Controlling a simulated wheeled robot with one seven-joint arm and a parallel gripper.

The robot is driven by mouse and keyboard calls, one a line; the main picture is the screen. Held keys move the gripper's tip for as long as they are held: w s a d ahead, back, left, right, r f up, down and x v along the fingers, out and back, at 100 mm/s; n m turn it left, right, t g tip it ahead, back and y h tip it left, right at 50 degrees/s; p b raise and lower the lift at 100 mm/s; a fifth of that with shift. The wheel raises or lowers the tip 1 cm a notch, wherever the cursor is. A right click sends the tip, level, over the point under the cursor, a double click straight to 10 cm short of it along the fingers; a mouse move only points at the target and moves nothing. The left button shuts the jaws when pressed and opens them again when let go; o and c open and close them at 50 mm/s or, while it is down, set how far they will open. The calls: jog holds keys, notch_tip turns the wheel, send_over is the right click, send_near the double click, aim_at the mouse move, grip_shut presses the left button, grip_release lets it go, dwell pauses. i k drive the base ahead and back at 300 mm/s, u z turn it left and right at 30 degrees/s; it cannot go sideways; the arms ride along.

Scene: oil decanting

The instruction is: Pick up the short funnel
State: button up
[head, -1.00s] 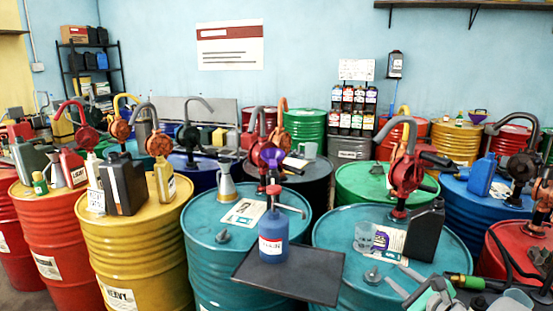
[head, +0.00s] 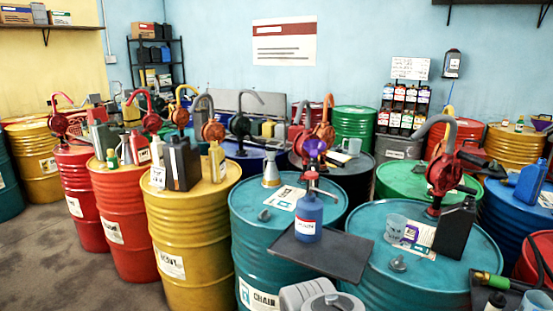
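Another small purple funnel (head: 541,123) is at the far right. I cannot tell from the picture which is the short one. Rounded grey parts of my arm show at the bottom middle, below the dark tray; my gripper's fingers are not in view.
A blue bottle (head: 308,218) stands on a dark tray (head: 345,258) before the teal drums. A black jerrycan (head: 455,230) and a clear cup (head: 396,228) stand on the right teal drum. Pumps crowd the drums. Floor (head: 60,255) is free at left.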

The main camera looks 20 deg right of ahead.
aim_at(315, 147)
jog(key=u, duration=2.8)
jog(key=i, duration=0.15)
jog(key=z, duration=1.5)
jog(key=i, duration=1.2)
jog(key=z, duration=0.5)
jog(key=i, duration=0.75)
jog(key=z, duration=0.75)
